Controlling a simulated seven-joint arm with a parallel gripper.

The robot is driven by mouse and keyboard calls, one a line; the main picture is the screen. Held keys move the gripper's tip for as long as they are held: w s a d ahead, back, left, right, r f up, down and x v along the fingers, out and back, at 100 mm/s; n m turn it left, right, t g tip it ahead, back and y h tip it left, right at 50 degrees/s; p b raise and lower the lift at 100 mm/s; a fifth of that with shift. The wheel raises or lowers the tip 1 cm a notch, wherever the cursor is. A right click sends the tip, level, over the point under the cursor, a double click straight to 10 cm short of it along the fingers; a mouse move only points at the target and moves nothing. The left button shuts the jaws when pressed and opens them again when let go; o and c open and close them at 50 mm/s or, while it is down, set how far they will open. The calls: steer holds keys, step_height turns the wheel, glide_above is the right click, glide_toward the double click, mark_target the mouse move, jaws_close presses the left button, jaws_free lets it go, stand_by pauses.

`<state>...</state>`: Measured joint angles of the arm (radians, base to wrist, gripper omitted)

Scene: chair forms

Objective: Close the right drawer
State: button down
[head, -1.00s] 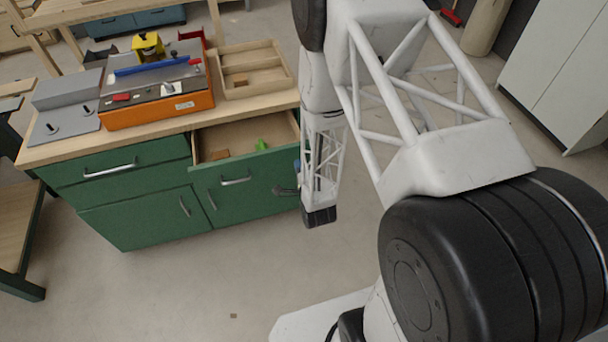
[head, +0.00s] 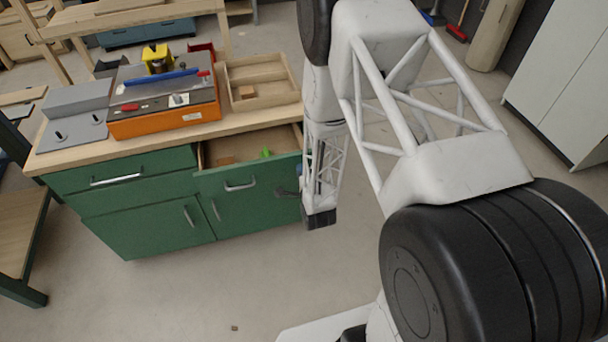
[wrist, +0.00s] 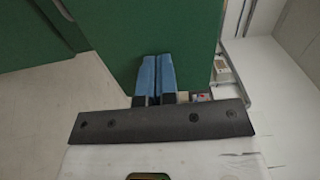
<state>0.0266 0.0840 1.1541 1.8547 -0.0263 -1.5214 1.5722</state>
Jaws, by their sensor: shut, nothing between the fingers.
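The right drawer (head: 270,172) of the green cabinet is partly open. Its green front with a metal handle (head: 240,185) stands out from under the worktop. A brown block (head: 225,161) and a green item (head: 266,153) show inside. My gripper (wrist: 157,58) is shut and empty, its two blue fingers together. In the wrist view the fingertips lie over a green panel (wrist: 185,28), which looks like the drawer front. I cannot tell whether they touch it. In the head view my arm hides most of the gripper, at the drawer's right edge.
The left drawer (head: 120,165) is shut, with cabinet doors (head: 150,225) below. The wooden worktop (head: 60,158) holds an orange machine (head: 165,120) and a wooden tray (head: 285,97). A pale cabinet (head: 560,90) stands at right.

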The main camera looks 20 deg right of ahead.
mark_target(291, 145)
steer(key=w, duration=1.4)
steer(key=shift+w, duration=0.4)
steer(key=shift+w+r, duration=0.15)
steer(key=shift+w, duration=0.35)
steer(key=s, duration=1.4)
steer(key=shift+s, duration=0.4)
steer(key=shift+w, duration=0.1)
